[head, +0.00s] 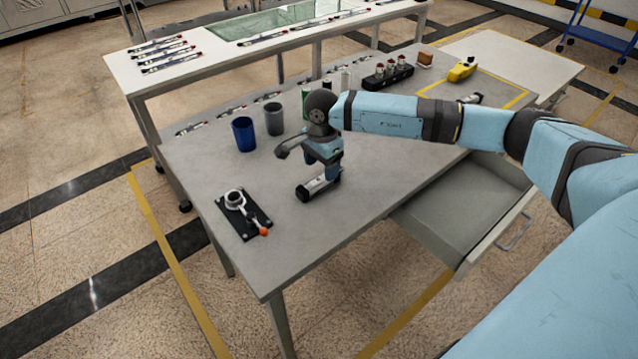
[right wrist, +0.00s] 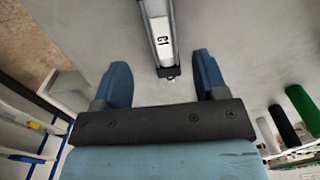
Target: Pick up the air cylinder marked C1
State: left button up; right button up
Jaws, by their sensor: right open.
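The air cylinder marked C1 (head: 316,188) is a short silver-grey cylinder with dark ends, lying on the grey table. In the right wrist view, its body (right wrist: 158,20) carries a readable C1 label. My right gripper (head: 324,166) is low over the cylinder and hides part of it in the head view. In the right wrist view, the open right gripper (right wrist: 160,62) has one blue finger on each side of the cylinder's near end, with gaps on both sides. I cannot tell the exact height between fingertips and cylinder. My left gripper is not in view.
A black plate with a ring fixture and orange-tipped lever (head: 247,212) lies to the left. A blue cup (head: 243,134) and grey cup (head: 274,118) stand behind. An open drawer (head: 465,205) juts out front right.

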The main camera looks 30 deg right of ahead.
aim_at(319, 179)
jog(key=f, duration=0.5)
jog(key=shift+w+a+f, duration=0.2)
jog(key=shift+f, duration=0.15)
jog(key=c, duration=1.1)
jog(key=shift+c, duration=0.4)
jog(key=shift+r, duration=0.2)
